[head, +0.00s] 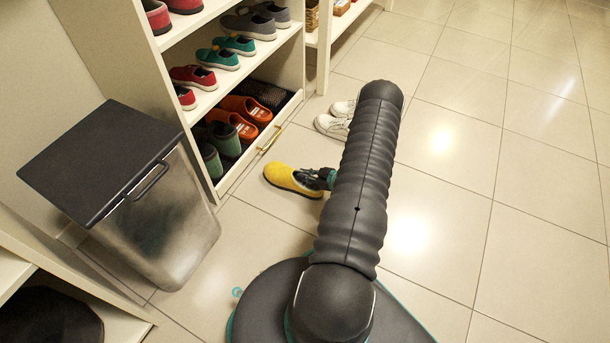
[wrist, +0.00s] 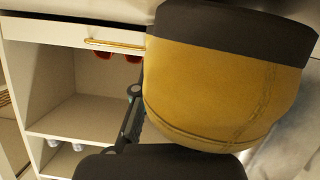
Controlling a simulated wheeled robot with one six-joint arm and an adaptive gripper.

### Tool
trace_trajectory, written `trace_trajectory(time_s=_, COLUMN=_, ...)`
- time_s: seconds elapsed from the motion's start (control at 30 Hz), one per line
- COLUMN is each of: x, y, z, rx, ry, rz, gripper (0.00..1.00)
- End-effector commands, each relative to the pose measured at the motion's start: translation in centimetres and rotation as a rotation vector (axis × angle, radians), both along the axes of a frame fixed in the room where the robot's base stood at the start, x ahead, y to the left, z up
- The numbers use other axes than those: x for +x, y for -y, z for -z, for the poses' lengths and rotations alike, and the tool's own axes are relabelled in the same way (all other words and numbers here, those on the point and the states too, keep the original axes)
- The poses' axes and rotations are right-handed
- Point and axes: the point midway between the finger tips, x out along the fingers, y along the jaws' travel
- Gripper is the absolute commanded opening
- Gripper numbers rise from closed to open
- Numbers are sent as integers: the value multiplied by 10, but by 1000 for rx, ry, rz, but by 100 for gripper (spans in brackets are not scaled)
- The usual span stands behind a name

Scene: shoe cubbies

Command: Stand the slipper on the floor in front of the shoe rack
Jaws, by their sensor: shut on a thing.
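The yellow slipper (head: 286,178) is in front of the shoe rack (head: 222,186), near its bottom drawer, in the head view. My gripper (head: 314,179) is at its right end and is shut on it. The slipper looks level, with its rounded end pointing left. I cannot tell whether its sole touches the floor. In the wrist view the slipper (wrist: 222,85) fills the right half, its dark sole edge towards the top of the picture. One dark finger (wrist: 132,110) shows beside it; the other is hidden.
White shoes (head: 334,120) stand on the tiled floor beyond my gripper. A metal bin (head: 165,222) with a dark lid stands at the left. The rack's bottom drawer holds orange shoes (head: 247,108) and green ones (head: 212,160). The floor to the right (head: 450,200) is clear.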

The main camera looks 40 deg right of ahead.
Motion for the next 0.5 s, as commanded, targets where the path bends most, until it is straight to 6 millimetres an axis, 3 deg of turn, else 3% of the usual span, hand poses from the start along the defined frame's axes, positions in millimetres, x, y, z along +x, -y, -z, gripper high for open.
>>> trace_trajectory(time_s=0.03, x=0, y=0, z=5, rx=-5, ry=-1, rz=-1, gripper=0)
trace_trajectory(time_s=0.07, x=0, y=0, z=5, rx=-5, ry=-2, rz=-1, gripper=17)
trace_trajectory(time_s=0.13, x=0, y=0, z=6, rx=-5, ry=-2, rz=-1, gripper=34)
trace_trajectory(time_s=0.5, x=0, y=0, z=5, rx=-7, ry=-4, rz=-1, gripper=34)
